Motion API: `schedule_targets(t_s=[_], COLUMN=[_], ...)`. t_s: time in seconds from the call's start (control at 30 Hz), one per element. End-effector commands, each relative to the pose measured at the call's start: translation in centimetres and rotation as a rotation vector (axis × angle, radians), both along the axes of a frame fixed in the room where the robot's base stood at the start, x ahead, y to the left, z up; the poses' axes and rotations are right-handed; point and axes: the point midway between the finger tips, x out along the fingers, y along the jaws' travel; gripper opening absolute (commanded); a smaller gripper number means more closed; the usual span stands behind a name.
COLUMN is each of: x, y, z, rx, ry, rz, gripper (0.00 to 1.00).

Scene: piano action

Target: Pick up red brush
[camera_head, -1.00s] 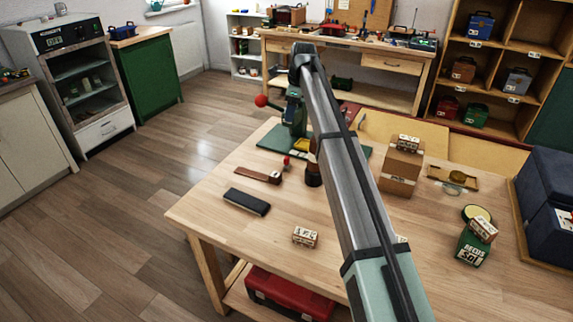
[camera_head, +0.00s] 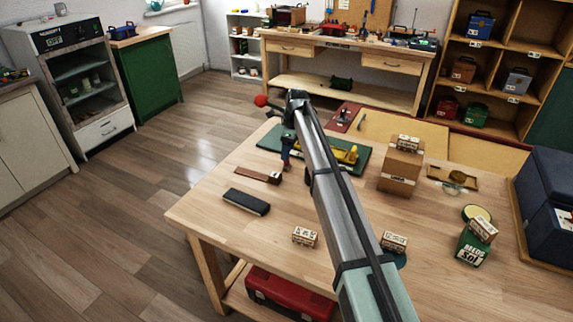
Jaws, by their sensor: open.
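My arm crosses the table, and my gripper (camera_head: 287,152) hangs below its far end, small and dark. Its fingers are open, and I make out nothing held between them. A small red thing (camera_head: 286,163) stands on the wooden table right at the fingertips, left of the arm. It may be the red brush, but it is too small and partly covered to be sure. I cannot tell whether the fingers touch it.
A brown wooden piece (camera_head: 258,175) and a black block (camera_head: 246,202) lie to the left. Stacked boxes (camera_head: 398,180) stand right of the arm. The table's front left is mostly clear.

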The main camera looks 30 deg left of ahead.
Motion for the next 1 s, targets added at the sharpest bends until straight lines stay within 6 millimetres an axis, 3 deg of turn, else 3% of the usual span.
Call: schedule_targets(t_s=[0.27,0.6,0.87,1.0], x=[-0.2,-0.6,-0.6,-0.6], y=[0.1,0.5,0.6,0.6], z=[-1.5,-5.6,-5.9,-5.9], rx=[0.0,0.0,0.002,0.002], ry=[-0.001,-0.001,-0.003,-0.003], rz=[0.0,0.0,0.001,0.001], gripper=[0.68,0.68,0.68,0.56])
